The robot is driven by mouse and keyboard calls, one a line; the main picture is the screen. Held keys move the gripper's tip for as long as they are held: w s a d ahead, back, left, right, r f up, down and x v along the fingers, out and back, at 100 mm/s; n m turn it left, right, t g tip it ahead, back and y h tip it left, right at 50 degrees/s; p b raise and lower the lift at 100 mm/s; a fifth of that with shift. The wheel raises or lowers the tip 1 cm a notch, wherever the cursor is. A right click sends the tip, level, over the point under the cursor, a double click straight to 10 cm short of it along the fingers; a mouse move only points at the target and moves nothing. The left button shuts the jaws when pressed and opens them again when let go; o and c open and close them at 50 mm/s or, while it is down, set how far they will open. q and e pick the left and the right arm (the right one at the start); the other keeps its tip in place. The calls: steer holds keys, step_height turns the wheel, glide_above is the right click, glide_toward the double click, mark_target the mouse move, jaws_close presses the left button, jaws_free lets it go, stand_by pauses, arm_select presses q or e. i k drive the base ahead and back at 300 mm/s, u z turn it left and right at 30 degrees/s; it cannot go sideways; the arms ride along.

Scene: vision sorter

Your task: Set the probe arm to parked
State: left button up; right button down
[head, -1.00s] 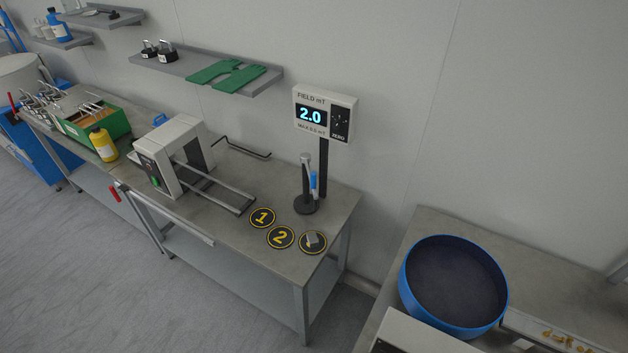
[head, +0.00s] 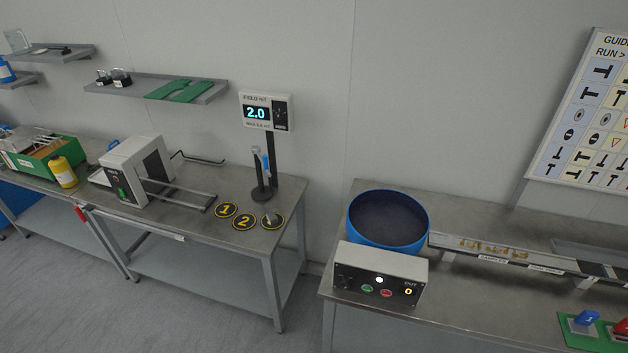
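The field meter (head: 264,112) stands on a dark post at the right end of the left bench, its display reading 2.0. In front of the post is a small stand with a round black base (head: 261,195) and an upright probe arm (head: 257,165) with a grey top. A blue piece (head: 266,163) shows beside it. I cannot tell from here which setting the arm is in. Neither of my grippers is in view.
Discs marked 1 (head: 227,210) and 2 (head: 243,223), and a third disc (head: 272,222) with a grey piece, lie in front of the stand. A white box machine (head: 137,170) with rails is left. A blue bowl (head: 424,232) and control box (head: 381,275) occupy the right bench.

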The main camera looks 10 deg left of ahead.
mark_target(256, 150)
steer(key=z, duration=1.1)
steer(key=i, duration=0.75)
steer(key=u, duration=0.35)
